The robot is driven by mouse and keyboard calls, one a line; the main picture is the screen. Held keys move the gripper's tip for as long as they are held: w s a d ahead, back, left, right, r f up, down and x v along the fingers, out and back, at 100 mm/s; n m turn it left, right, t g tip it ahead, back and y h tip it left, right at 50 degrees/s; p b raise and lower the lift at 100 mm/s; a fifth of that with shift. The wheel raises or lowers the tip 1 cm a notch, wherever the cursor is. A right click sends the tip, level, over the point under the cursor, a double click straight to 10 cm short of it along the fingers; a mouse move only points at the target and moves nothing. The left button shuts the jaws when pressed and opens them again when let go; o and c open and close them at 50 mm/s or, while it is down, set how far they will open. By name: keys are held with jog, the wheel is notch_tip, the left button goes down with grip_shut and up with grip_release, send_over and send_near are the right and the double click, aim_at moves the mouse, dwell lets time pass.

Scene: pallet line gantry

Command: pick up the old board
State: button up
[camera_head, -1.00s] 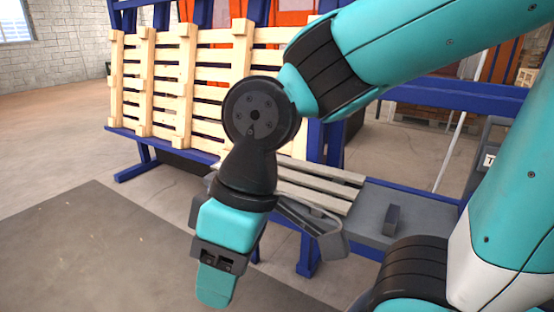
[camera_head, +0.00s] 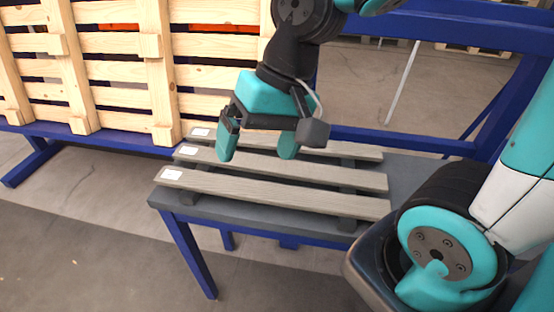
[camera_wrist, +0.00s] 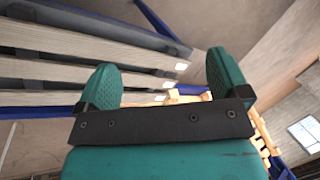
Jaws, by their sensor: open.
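Three long grey weathered boards lie side by side in the head view: a front board (camera_head: 275,193), a middle board (camera_head: 320,172) and a back board (camera_head: 345,150). Each has a white label at its left end. I cannot tell which one the task calls the old board. My gripper (camera_head: 258,152) is open and empty, with its teal fingers pointing down over the middle and back boards and partly hiding them. In the wrist view the boards (camera_wrist: 50,70) run in from the left, behind my open gripper (camera_wrist: 163,82). Contact with a board cannot be told.
The boards rest on dark crosspieces on a grey bench top (camera_head: 400,172) with a blue frame (camera_head: 190,255). A pale wooden pallet (camera_head: 215,75) leans upright behind at the left. A blue beam (camera_head: 470,30) crosses at the back right. Floor in front is clear.

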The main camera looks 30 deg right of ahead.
jog(key=w+d+f+m+t, duration=0.1)
jog(key=w+d+f+m, duration=0.4)
jog(key=w+d+m, duration=0.75)
jog(key=m+t+h, duration=0.1)
jog(key=m+t, duration=0.1)
jog(key=m, duration=1.2)
send_near(276, 164)
jog(key=f, duration=0.1)
jog(key=b, duration=0.1)
jog(key=a+f, duration=0.1)
jog(key=shift+w+a+f+g, duration=0.15)
jog(key=shift+w+f+g, duration=0.1)
jog(key=shift+f+g, duration=0.05)
jog(key=shift+w+x, duration=0.15)
jog(key=shift+x, duration=1.3)
jog(key=shift+w+x, duration=0.15)
jog(key=shift+x, duration=1.3)
jog(key=shift+d+r, duration=0.1)
jog(key=shift+d, duration=0.1)
jog(key=c, duration=1.2)
jog(key=shift+o, duration=0.2)
jog(key=shift+r, duration=0.1)
